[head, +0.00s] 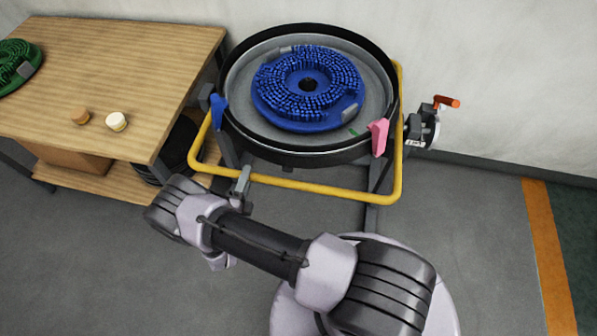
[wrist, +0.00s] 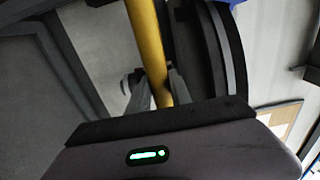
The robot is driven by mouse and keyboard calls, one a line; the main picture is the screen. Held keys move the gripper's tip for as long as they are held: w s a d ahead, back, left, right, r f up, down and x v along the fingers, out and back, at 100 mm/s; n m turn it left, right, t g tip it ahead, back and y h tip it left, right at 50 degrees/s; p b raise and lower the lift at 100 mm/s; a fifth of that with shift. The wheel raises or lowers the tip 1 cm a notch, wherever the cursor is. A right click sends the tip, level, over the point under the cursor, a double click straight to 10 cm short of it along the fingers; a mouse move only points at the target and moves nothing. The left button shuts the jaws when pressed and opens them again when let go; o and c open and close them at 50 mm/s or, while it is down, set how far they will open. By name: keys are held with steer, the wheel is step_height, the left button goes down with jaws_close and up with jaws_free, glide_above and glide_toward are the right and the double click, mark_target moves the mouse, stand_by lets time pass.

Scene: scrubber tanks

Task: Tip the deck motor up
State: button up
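The round deck (head: 226,125) stands in a yellow tube frame (head: 300,185), its open side facing up. A blue brush disc (head: 277,108) lies inside it. A blue lever (head: 218,112) is on its left rim and a pink lever (head: 378,136) on its right front. The motor itself is not clearly visible. My gripper (head: 241,181) is at the front left of the yellow tube. In the wrist view the tube (wrist: 148,40) runs down between the two grey fingers of my gripper (wrist: 158,88). Whether they press on it cannot be told.
A wooden table (head: 150,70) on the left carries a green brush disc (head: 14,62) and two small caps (head: 116,122). A red-handled fitting (head: 446,102) sticks out right of the deck. The wall is close behind. The floor at right is clear.

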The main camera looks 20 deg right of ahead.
mark_target(246, 133)
jaws_close()
steer(key=r+p, duration=0.1)
steer(key=r, duration=0.1)
steer(key=r+p, duration=0.2)
steer(key=w+d+r+p, duration=0.1)
steer(key=r, duration=0.2)
steer(key=shift+w+r+p, duration=0.1)
steer(key=shift+p, duration=0.25)
steer(key=r+p, duration=0.1)
steer(key=r, duration=0.1)
steer(key=w+d+r+p, duration=0.1)
steer(key=r, duration=0.1)
steer(key=w+r+p, duration=0.1)
steer(key=r, duration=0.1)
steer(key=shift+w+d+r+p, duration=0.25)
steer(key=shift+d+r+p, duration=0.1)
steer(key=shift+p, duration=0.05)
steer(key=shift+f, duration=0.1)
